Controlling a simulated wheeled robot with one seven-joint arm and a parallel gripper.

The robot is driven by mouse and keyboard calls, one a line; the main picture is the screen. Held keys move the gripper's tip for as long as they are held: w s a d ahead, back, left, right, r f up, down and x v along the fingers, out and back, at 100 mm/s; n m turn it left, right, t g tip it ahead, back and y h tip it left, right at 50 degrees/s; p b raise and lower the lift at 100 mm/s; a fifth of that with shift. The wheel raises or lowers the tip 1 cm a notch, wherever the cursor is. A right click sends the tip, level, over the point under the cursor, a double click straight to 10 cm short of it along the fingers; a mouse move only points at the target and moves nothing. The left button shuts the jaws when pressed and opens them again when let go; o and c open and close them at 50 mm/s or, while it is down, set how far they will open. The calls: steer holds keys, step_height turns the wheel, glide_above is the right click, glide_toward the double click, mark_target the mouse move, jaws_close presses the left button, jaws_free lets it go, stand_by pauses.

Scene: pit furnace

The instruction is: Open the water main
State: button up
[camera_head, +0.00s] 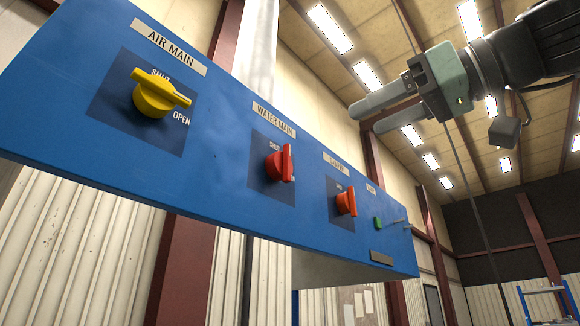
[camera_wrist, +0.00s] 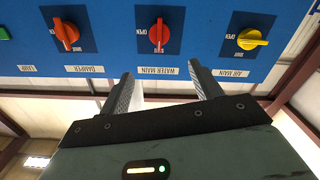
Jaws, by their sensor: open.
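The red WATER MAIN knob (camera_head: 279,164) sits on a blue panel (camera_head: 225,110), with SHUT marked above it and another mark, partly hidden, at its lower right. Its ridge stands about upright, in line with SHUT. In the wrist view, where the labels are upside down, the knob (camera_wrist: 159,34) has SHUT below it and OPEN to its left. My gripper (camera_head: 364,117) is open and empty, in front of the panel and apart from it. In the wrist view the spread fingers (camera_wrist: 160,72) point at the panel, with the knob beyond and between their tips.
The yellow AIR MAIN knob (camera_head: 157,93) has its ridge lying crosswise, toward OPEN. A red DAMPER knob (camera_head: 346,201) and a green lamp (camera_head: 378,223) sit on the other side of the water knob. The space between my fingers and the panel looks clear.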

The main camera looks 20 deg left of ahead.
mark_target(289, 159)
steer(key=p+x, duration=0.7)
steer(key=x, duration=0.9)
steer(key=shift+w+a, duration=0.15)
steer(key=shift+a, duration=0.05)
steer(key=shift+f, duration=0.1)
steer(key=c, duration=1)
